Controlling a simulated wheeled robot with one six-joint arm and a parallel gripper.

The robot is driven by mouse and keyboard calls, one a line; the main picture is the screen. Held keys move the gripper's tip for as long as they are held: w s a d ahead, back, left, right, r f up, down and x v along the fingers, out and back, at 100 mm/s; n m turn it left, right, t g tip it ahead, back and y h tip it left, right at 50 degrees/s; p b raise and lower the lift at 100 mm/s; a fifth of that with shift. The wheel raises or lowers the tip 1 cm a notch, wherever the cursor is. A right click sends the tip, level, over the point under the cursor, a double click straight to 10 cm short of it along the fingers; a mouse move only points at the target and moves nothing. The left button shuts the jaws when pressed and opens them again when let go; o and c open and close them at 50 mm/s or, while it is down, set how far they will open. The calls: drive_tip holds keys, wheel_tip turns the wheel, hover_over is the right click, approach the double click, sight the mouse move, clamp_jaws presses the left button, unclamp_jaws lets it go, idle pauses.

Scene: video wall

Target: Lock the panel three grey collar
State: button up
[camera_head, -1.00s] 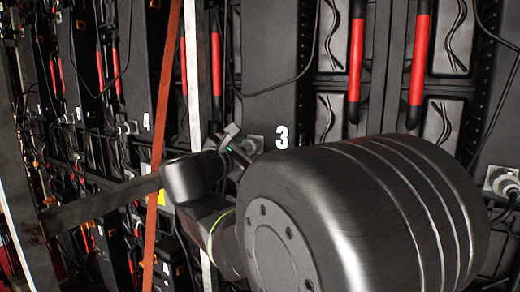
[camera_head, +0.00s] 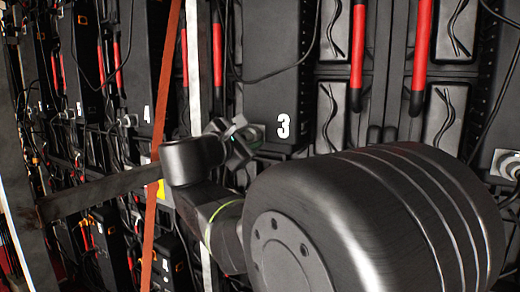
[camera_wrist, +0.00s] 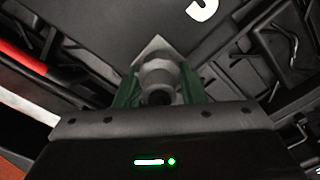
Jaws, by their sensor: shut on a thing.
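Panel three (camera_head: 274,85) is a tall dark panel with a white "3" low on its face in the head view. A grey collar (camera_head: 250,131) sits on the connector just left of that number. My gripper (camera_head: 238,147) is at the collar, partly hidden by its own wrist. In the wrist view the grey collar (camera_wrist: 160,72) stands between the two green-padded fingers of my gripper (camera_wrist: 158,88), which are shut on it. A dark round opening shows at its near end. A pale pointed piece shows behind the collar.
Panel four (camera_head: 133,85) stands to the left. A slanting orange strap (camera_head: 166,85) and a pale upright post (camera_head: 192,60) stand between them. Loose black cables cross the panels. Red bars (camera_head: 420,55) hang at the right, and another grey connector (camera_head: 506,163) is at the far right.

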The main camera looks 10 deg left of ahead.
drive_tip(key=m+b, duration=0.2)
drive_tip(key=b, duration=0.1)
drive_tip(key=m+b, duration=0.2)
drive_tip(key=shift+f, duration=0.25)
drive_tip(key=shift+r+m+b, duration=0.25)
drive_tip(key=shift+m+b, duration=0.85)
drive_tip(key=o, duration=1)
drive_tip(key=shift+a+r, duration=0.1)
drive_tip(key=v, duration=1.3)
drive_tip(key=shift+s+b, duration=0.3)
drive_tip(key=shift+s, duration=0.1)
drive_tip(key=shift+w, duration=0.15)
drive_tip(key=shift+x, duration=6.8)
